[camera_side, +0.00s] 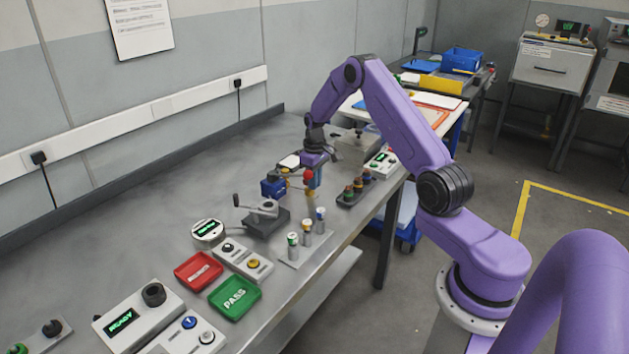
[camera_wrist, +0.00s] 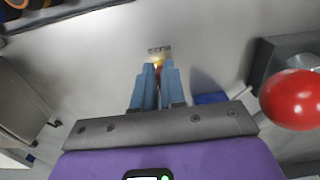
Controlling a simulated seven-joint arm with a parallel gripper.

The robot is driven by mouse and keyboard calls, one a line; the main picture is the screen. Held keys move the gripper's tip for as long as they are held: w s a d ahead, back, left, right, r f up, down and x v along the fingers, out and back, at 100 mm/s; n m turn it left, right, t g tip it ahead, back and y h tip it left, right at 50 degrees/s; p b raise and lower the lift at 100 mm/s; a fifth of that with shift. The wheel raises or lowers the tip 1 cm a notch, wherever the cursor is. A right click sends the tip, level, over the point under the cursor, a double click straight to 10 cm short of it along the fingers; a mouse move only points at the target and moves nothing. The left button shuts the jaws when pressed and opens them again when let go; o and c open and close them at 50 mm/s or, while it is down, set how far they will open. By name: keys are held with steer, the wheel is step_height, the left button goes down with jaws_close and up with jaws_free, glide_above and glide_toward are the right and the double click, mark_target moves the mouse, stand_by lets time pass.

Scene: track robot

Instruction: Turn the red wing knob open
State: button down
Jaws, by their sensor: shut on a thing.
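My gripper (camera_wrist: 157,74) points down at the bench, and its two blue fingers are close together. A narrow strip of red, the wing knob (camera_wrist: 158,71), shows between the fingertips in the wrist view. A small yellow part shows at its far end. The fingers are shut on the knob and hide most of it, so its turn angle cannot be told. In the side view my gripper (camera_side: 313,181) is low over the far part of the bench, above a yellowish fitting (camera_side: 310,194). The knob itself cannot be made out there.
A red ball (camera_wrist: 293,99) is close at the right in the wrist view; the red ball (camera_side: 308,174) also shows beside my gripper in the side view. A blue box (camera_side: 273,187) stands left of it. A button block (camera_side: 355,190) stands right.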

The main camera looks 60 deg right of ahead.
stand_by(0.3)
steer(key=c, duration=1.2)
jaws_free()
step_height(320, 180, up, 18)
steer(key=shift+f, duration=0.25)
